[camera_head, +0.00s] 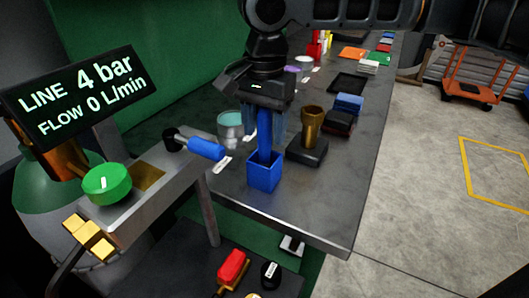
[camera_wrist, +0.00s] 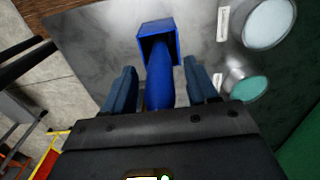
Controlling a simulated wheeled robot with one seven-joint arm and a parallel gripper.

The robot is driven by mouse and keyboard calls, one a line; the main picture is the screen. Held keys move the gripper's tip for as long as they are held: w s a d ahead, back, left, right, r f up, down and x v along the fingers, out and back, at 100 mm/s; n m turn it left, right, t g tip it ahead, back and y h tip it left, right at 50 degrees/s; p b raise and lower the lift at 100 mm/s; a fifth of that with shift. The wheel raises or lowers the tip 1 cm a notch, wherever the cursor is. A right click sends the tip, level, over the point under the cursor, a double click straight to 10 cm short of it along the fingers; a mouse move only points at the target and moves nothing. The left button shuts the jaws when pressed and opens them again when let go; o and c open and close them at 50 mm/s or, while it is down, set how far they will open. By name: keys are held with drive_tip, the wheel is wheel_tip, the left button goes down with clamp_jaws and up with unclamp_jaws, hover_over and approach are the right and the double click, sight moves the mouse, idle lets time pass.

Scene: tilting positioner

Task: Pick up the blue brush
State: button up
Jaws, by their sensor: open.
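The blue brush (camera_head: 264,144) stands upright in a blue square cup (camera_head: 263,178) near the front edge of the grey bench. In the wrist view the brush (camera_wrist: 160,82) rises from the cup (camera_wrist: 148,30) toward the camera, between my fingers. My gripper (camera_head: 266,133) is above the cup, pointing down, with its blue fingers on either side of the brush's upper part. In the wrist view my gripper (camera_wrist: 161,78) is open, with gaps between fingers and brush. The brush's lower end is hidden in the cup.
A brass cup on a dark block (camera_head: 307,152) stands close to the right. A glass jar (camera_head: 230,128) stands to the left. A blue-handled lever (camera_head: 206,148) and a green knob (camera_head: 107,184) are on the panel at left. Dark and blue blocks (camera_head: 347,104) lie farther back.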

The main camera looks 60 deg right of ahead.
clamp_jaws()
idle(0.4)
